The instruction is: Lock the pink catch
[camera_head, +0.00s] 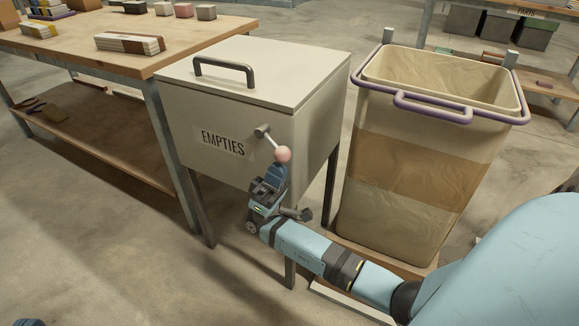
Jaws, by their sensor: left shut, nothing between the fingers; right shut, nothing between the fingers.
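The pink catch is a short metal lever on the front of the cream box labelled EMPTIES (190,105). Its pink ball knob (283,154) is at the lever's lower right end, and the pivot (262,131) is above and to the left. My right gripper (276,173) is shut and empty, its blue fingers pointing up just below the knob. I cannot tell whether they touch it. The box lid (290,70) with its dark handle (224,72) looks closed. My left gripper's fingers do not show; only a small blue-dark piece appears at the bottom left edge.
A tall tan bin (400,185) with a purple rim stands right of the box. A wooden workbench (130,60) with several blocks is on the left, with a lower shelf (95,140). Concrete floor (120,270) is free at the front left. A parts shelf is behind.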

